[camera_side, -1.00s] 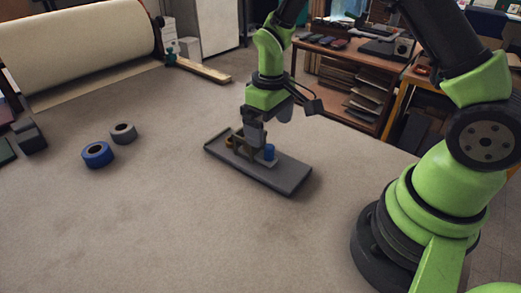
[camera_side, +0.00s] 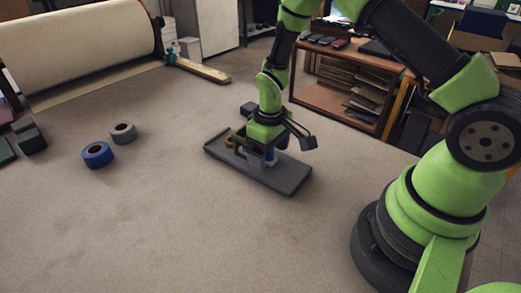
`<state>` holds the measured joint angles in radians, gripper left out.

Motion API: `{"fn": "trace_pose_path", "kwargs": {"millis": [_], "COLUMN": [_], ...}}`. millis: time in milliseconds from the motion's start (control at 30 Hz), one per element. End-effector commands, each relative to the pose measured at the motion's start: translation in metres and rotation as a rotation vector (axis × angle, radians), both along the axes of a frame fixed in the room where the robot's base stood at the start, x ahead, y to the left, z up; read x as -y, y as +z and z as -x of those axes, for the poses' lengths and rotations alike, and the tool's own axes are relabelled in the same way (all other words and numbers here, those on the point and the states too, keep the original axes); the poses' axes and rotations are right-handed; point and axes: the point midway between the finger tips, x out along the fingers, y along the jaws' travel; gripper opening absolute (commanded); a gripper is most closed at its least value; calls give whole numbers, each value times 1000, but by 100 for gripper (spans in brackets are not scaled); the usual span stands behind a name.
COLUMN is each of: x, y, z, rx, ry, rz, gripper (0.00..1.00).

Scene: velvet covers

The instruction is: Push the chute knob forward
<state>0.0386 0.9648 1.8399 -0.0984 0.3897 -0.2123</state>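A flat dark grey board (camera_side: 285,181) lies on the work surface and carries a small raised fixture at its left half. A small yellow-orange piece (camera_side: 229,142) shows at the fixture's left end. I cannot tell which piece is the chute knob.
A blue tape roll (camera_side: 97,154) and a grey roll (camera_side: 123,133) lie to the left. A dark block (camera_side: 248,108) sits behind the board. A large cream fabric roll (camera_side: 75,45) is at the back left. The surface in front of the board is clear.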

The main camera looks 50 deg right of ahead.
Motion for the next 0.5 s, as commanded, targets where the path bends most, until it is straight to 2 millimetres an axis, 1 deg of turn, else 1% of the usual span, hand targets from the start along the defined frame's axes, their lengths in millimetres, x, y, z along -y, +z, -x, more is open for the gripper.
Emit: {"fn": "trace_pose_path", "kwargs": {"millis": [33,67,100,167,200,267,300,500], "x": [0,0,0,0,0,0,0,0], "y": [0,0,0,0,0,0,0,0], "z": [0,0,0,0,0,0,0,-2], "rx": [0,0,0,0,0,0,0,1], "ry": [0,0,0,0,0,0,0,0], "rz": [0,0,0,0,0,0,0,0], "gripper": [75,68,59,45,36,22,20,21]}}
